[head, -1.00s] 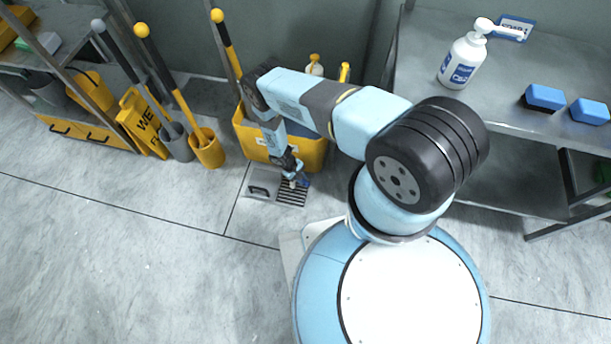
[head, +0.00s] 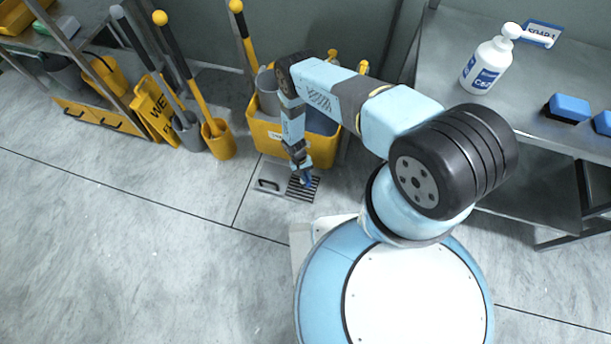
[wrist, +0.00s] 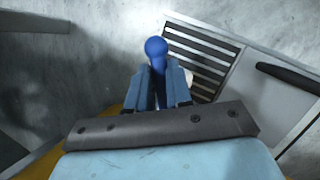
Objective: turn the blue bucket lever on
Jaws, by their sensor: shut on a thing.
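The blue lever (wrist: 156,48) has a round knob and shows between the fingertips of my gripper (wrist: 160,75) in the wrist view. The fingers are shut on its stem, and the knob sticks out past them. In the head view my gripper (head: 304,176) reaches down in front of the yellow bucket (head: 268,143), just above the floor grate. The lever's lower part and where it joins the bucket are hidden by the gripper.
A slatted drain grate (head: 303,190) and a plate with a dark handle (head: 268,184) lie beside the gripper. Mops, a grey pail (head: 188,130) and a yellow wet-floor sign (head: 155,110) stand left. A metal table (head: 455,105) stands right. Open floor lies left.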

